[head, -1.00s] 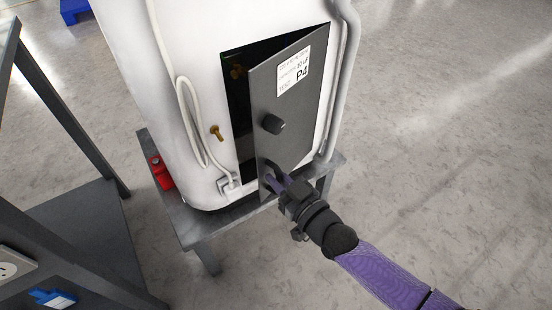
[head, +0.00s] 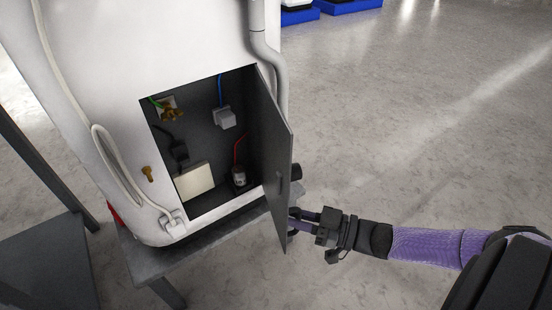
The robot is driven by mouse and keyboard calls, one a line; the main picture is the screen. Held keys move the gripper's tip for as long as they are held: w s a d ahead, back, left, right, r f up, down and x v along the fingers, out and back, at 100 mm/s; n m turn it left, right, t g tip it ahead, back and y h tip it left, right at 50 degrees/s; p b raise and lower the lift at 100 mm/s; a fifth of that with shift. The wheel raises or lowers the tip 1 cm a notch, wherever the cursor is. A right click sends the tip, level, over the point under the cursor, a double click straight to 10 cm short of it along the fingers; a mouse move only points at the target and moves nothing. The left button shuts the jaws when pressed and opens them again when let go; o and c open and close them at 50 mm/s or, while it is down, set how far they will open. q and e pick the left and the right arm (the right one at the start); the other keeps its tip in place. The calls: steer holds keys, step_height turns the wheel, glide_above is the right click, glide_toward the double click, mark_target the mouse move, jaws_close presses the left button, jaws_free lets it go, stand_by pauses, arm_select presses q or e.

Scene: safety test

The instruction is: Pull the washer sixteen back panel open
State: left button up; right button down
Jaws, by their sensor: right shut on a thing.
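The white washer (head: 110,100) stands on a grey stand, its back towards me. Its grey back panel (head: 272,165) is swung wide open on its right side and shows nearly edge-on. Inside the opening are a brass fitting with a green wire, a blue wire, a red wire, a pale box (head: 195,181) and dark and grey parts. My right gripper (head: 296,220) is at the lower outer side of the panel, shut on it; the panel partly hides the fingertips. My left gripper is not in view.
The grey stand (head: 180,262) reaches out under the washer. A white hose (head: 107,150) and a grey pipe (head: 268,58) run down the washer's back. A dark table frame (head: 40,262) is at left. Open floor (head: 430,130) lies at right.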

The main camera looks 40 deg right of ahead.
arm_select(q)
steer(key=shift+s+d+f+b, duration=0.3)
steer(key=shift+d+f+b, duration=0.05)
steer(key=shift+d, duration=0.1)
arm_select(e)
steer(key=d, duration=0.5)
steer(key=shift+s+d, duration=0.2)
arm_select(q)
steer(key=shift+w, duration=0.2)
arm_select(e)
steer(key=c, duration=1)
jaws_free()
steer(key=shift+o, duration=0.2)
arm_select(q)
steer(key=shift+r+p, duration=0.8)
steer(key=shift+p, duration=0.1)
arm_select(e)
steer(key=v, duration=0.9)
steer(key=shift+s+d, duration=0.2)
steer(key=shift+s, duration=0.2)
